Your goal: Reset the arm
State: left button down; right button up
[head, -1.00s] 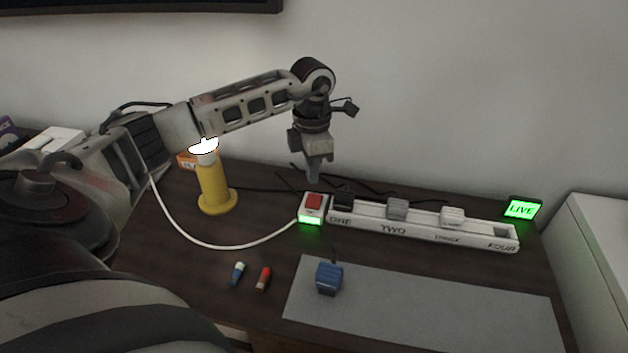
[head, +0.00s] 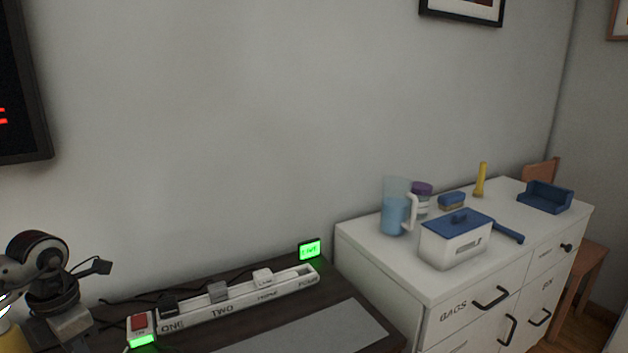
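My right arm and gripper are not in view. The red switch sits at the left end of a white power strip (head: 240,309), with a green lit label below it. The strip is marked ONE, TWO and FOUR, with a third label too small to read. A black, a grey and a white plug (head: 263,277) sit in it.
A small green lit sign (head: 310,250) stands behind the strip's right end. A grey mat (head: 315,333) lies in front. To the right, a white cabinet (head: 375,262) holds a blue pitcher (head: 396,208), a blue-lidded box (head: 455,240), a brush, a yellow object and a blue tray (head: 545,197).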

pick_arm(q)
jog(key=w+d+t+h, duration=0.25)
jog(key=d+h, duration=0.65)
jog(key=d, duration=1.3)
jog(key=d+r+n+t+h, duration=0.5)
jog(key=d+r+n+t, duration=0.2)
jog(key=r+n+t, duration=0.55)
jog(key=s+a+f+n+g+y, duration=0.1)
jog(key=s+a+f+n+y, duration=0.2)
jog(key=a+f+n+y, duration=0.6)
jog(key=s+a+f+n+y, duration=0.25)
jog(key=n+y, duration=0.35)
jog(key=n, duration=0.8)
jog(key=s+f+n+g+h, duration=0.1)
jog(key=s+f+n+g, duration=0.1)
jog(key=s+f+g, duration=0.55)
jog(key=s+f+n+g, duration=0.3)
jog(key=s+f, duration=0.1)
jog(key=s, duration=0.7)
jog(key=w+d+f+t+h, duration=0.3)
jog(key=w+d+f+t, duration=0.1)
jog(key=w+d+t, duration=0.2)
jog(key=shift+w+d+t, duration=0.25)
jog(key=shift+d+t, duration=0.1)
jog(key=shift+d, duration=0.15)
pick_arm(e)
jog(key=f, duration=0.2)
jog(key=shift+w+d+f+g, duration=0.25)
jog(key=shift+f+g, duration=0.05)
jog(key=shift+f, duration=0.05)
